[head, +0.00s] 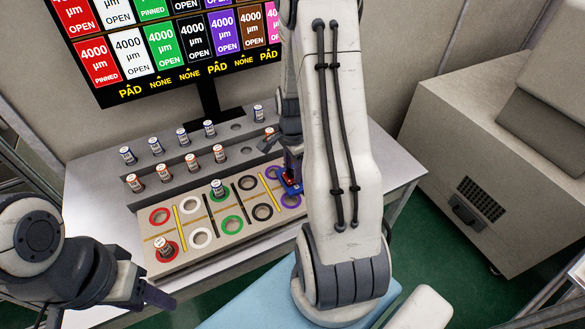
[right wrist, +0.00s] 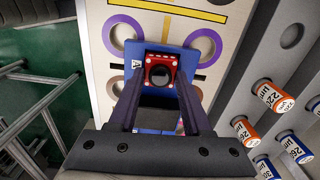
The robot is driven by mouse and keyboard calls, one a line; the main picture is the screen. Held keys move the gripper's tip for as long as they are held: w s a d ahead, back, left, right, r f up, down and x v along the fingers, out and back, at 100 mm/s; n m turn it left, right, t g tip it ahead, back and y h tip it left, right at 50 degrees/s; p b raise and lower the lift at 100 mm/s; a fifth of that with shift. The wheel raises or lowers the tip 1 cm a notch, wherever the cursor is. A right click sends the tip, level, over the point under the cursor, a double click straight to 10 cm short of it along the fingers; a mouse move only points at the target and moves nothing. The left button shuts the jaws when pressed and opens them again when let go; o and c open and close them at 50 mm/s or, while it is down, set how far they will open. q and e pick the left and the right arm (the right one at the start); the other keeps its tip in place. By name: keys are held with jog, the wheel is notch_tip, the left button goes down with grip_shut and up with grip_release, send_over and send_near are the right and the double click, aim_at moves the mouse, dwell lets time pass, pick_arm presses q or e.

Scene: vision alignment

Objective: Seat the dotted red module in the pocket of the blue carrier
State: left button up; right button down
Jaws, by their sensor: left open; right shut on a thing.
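The red module (right wrist: 160,70) has small light dots and a round black part on top. It is between the fingertips of my right gripper (right wrist: 160,84), which is shut on it in the right wrist view. The blue carrier (right wrist: 150,123) lies below the module on the pale board, with blue showing beyond and beneath it. I cannot tell whether the module is down in the pocket. In the head view the carrier (head: 290,186) is at the board's right end, under my right gripper (head: 289,168). My left gripper (head: 105,306) is open and empty at the lower left.
The pale board (head: 203,253) carries coloured rings and a few small cylinders. Behind it, a grey stepped rack (head: 175,170) holds several labelled cylinders. A screen (head: 165,45) stands at the back. A large beige box (head: 480,160) stands right of the table.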

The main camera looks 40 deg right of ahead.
jog(key=shift+c, duration=1.6)
grip_release()
jog(key=shift+f, duration=0.1)
notch_tip(320, 180, up, 12)
jog(key=r, duration=0.1)
jog(key=s+a+r+n, duration=0.1)
jog(key=a+r+n, duration=0.1)
jog(key=a+n, duration=0.6)
jog(key=s+a+r+n, duration=0.1)
jog(key=a+n, duration=0.3)
jog(key=a, duration=0.8)
jog(key=s+a+r+n+y, duration=0.1)
jog(key=s+a+n, duration=1)
jog(key=s+n, duration=0.3)
jog(key=shift+n, duration=0.7)
